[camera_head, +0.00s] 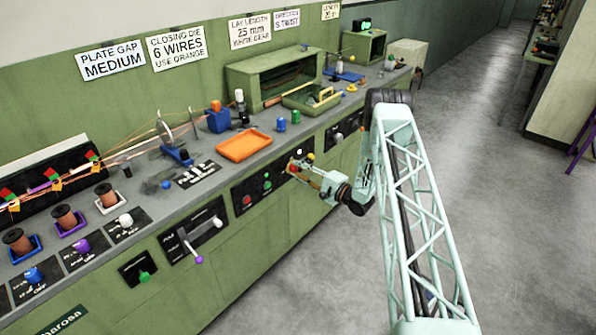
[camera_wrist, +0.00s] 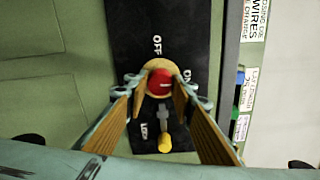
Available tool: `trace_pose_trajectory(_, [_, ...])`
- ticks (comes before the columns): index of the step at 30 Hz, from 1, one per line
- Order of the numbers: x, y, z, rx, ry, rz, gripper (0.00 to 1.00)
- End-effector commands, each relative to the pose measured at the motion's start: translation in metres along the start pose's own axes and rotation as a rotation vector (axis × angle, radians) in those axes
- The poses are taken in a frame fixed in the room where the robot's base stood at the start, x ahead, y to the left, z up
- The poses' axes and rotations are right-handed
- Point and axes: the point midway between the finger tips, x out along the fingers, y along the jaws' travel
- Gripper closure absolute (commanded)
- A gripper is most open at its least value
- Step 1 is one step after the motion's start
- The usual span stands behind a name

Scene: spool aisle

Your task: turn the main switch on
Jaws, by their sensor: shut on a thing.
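The main switch is a round red knob (camera_wrist: 160,82) on a tan round base, mounted on a black plate (camera_wrist: 180,25) in the green cabinet front. In the wrist view OFF is printed above the knob and ON to its right. A small pale mark shows on the knob's right half, roughly on the ON side. My gripper (camera_wrist: 162,92) is shut on the red knob, one tan-padded finger on each side. In the head view my gripper (camera_head: 304,173) reaches the cabinet front, and its fingers largely hide the knob.
A small lever with a yellow end (camera_wrist: 164,143) stands on the same plate, between my fingers in the wrist view. A panel with red and green buttons (camera_head: 267,185) is beside the switch. An orange tray (camera_head: 244,146) sits on the bench above. The aisle floor (camera_head: 470,130) is clear.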

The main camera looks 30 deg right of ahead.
Motion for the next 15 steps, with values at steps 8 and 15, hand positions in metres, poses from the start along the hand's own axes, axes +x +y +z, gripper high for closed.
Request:
trace_pose_trajectory(8, [0.0001, 0.0000, 0.0001, 0.001, 0.000, 0.000, 0.87])
trace_pose_trajectory(15, [0.0000, 0.0000, 0.0001, 0.000, 0.000, 0.000, 0.63])
